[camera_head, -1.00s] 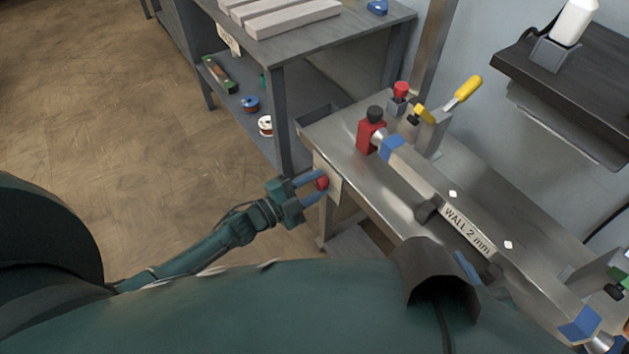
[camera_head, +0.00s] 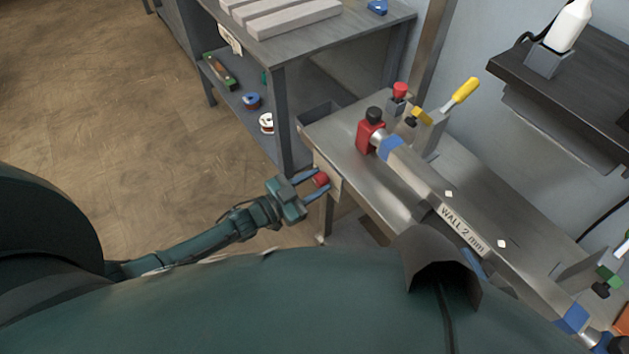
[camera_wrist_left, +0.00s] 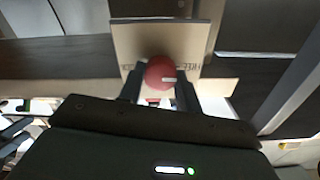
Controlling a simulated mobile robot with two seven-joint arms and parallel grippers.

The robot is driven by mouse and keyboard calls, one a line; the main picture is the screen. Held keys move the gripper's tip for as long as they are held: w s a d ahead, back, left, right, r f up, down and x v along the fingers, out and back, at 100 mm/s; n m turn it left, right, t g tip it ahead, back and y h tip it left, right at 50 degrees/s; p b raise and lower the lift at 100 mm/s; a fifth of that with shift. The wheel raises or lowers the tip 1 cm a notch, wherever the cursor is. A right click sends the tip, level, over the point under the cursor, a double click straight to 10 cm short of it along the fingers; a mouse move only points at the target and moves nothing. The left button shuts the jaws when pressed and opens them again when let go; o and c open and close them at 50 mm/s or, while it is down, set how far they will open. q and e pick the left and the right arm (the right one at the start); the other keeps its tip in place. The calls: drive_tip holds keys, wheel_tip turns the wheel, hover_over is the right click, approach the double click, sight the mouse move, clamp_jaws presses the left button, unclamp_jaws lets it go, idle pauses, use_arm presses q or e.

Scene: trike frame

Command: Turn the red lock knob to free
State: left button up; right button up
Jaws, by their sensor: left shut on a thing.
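The red lock knob (camera_head: 321,180) sits on a pale plate (camera_head: 330,172) at the near left end of the metal bench. In the left wrist view the round red knob (camera_wrist_left: 160,72) has a white mark pointing right, towards lettering that reads like FREE. Lettering on the left of the plate is partly hidden. My left gripper (camera_head: 316,184) has its two fingers on either side of the knob and is shut on it. The fingers also show in the left wrist view (camera_wrist_left: 163,92), below and beside the knob. My right gripper is not in view.
A yellow-handled clamp (camera_head: 465,91) stands behind. A grey shelf table (camera_head: 335,43) is at the back. The floor at left is clear.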

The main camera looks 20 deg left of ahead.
use_arm(q)
drive_tip(key=shift+n, duration=0.3)
drive_tip(key=o, duration=1)
drive_tip(key=p+v, duration=0.1)
drive_tip(key=v, duration=1.2)
drive_tip(key=shift+p, duration=0.4)
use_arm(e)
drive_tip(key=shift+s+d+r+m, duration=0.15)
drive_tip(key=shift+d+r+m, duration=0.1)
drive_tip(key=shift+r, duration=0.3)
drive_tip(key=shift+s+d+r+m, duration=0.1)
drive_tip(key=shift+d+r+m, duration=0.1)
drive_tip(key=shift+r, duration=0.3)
use_arm(q)
drive_tip(key=shift+s+a, duration=0.1)
drive_tip(key=shift+a, duration=0.05)
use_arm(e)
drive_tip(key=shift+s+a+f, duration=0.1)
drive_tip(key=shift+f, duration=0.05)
